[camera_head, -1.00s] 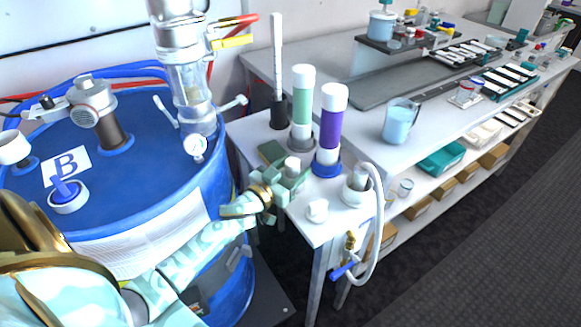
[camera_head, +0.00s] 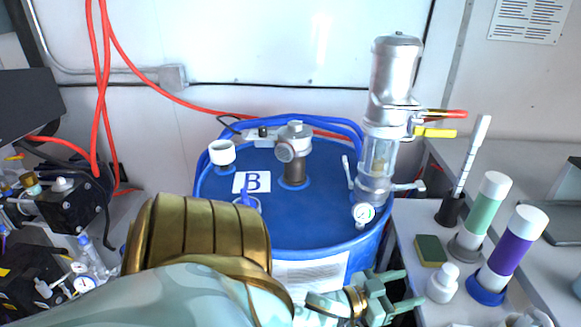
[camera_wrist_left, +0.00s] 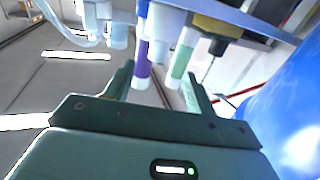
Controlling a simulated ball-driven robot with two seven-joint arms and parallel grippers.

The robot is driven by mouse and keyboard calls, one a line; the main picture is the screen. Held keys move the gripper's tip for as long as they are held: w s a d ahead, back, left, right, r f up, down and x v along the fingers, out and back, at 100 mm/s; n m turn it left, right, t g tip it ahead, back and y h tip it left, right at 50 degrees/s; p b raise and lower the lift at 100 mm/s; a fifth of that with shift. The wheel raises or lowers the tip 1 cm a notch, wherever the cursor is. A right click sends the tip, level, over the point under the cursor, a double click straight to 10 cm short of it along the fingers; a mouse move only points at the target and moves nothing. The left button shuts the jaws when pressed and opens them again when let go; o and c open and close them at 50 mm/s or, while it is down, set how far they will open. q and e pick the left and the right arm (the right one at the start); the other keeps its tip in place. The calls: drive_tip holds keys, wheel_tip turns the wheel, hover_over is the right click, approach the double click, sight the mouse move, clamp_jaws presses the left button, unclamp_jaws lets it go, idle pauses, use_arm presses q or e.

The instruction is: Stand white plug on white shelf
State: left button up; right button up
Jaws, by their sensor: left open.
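A small white piece with a rounded top (camera_head: 442,283), which looks like the white plug, stands upright on the white bench top (camera_head: 408,240). Another white piece (camera_head: 530,318) is cut by the bottom edge; I cannot tell which is the plug. My left gripper (camera_head: 405,290) is open and empty, just left of the rounded piece, its fingers pointing at it. In the left wrist view the open fingers (camera_wrist_left: 159,72) hold nothing. A pale piece (camera_wrist_left: 160,40) shows beyond them, upside down. Which surface is the white shelf is unclear. My right gripper is not in view.
A blue drum (camera_head: 320,215) with a pump (camera_head: 392,90) and gauge stands left of the bench. A sponge (camera_head: 430,250), green tube (camera_head: 485,212), purple tube (camera_head: 512,250) and dark holder (camera_head: 450,210) crowd the bench around the rounded piece.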

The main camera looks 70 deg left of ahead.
use_arm(q)
drive_tip(key=s+d+f+g+y, duration=0.15)
drive_tip(key=s+f+g, duration=0.5)
drive_tip(key=f, duration=0.85)
drive_tip(key=s+d+f+g, duration=0.25)
drive_tip(key=s+f, duration=0.75)
drive_tip(key=f, duration=0.5)
drive_tip(key=s+d+f+m+g, duration=0.1)
drive_tip(key=s+f+g, duration=0.3)
drive_tip(key=s, duration=0.9)
drive_tip(key=s+d+f+m+g, duration=0.2)
drive_tip(key=s+d+f+g, duration=0.2)
drive_tip(key=s, duration=0.9)
wheel_tip(320, 180, down, 4)
drive_tip(key=shift+s+d+r+g, duration=0.15)
drive_tip(key=shift+s+r+g, duration=0.1)
drive_tip(key=shift+g, duration=0.15)
